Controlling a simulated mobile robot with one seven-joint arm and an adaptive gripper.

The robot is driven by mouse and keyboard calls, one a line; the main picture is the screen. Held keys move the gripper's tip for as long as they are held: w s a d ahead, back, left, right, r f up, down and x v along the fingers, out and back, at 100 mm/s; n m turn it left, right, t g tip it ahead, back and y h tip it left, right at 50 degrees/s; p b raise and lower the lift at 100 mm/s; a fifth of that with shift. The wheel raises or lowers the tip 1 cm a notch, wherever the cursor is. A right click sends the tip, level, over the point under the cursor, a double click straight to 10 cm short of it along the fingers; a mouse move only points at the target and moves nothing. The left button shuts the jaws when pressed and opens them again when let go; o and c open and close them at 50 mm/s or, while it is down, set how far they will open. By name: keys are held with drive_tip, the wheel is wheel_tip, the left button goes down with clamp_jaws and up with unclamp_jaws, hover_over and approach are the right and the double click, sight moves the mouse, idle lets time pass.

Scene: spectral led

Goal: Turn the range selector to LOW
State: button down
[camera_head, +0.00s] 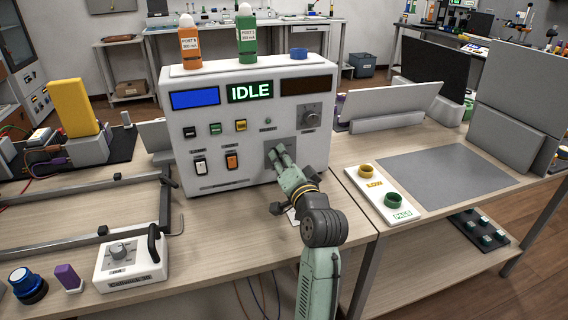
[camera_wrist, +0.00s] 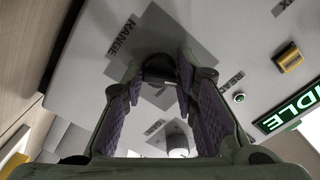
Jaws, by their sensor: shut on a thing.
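The white instrument box (camera_head: 236,140) stands on the bench with its front panel facing me. My gripper (camera_head: 279,154) reaches the lower right of that panel. In the wrist view my gripper (camera_wrist: 161,80) has its two purple-padded fingers closed on the sides of a dark knob (camera_wrist: 160,66), the range selector, beside a RANGE label (camera_wrist: 122,36). In the head view the knob is hidden behind my fingers. Which way it points and a LOW mark on the panel cannot be made out. The display (camera_head: 249,91) reads IDLE.
Another knob (camera_head: 312,116) sits above and right of my gripper. An orange bottle (camera_head: 191,44) and a green bottle (camera_head: 246,36) stand on top. A white tray (camera_head: 385,198) with LOW and PASS markings lies right.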

drive_tip(key=shift+n+b, duration=0.85)
drive_tip(key=shift+n, duration=1.35)
drive_tip(key=c, duration=1.3)
unclamp_jaws()
drive_tip(key=shift+s, duration=0.1)
drive_tip(key=v, duration=1.2)
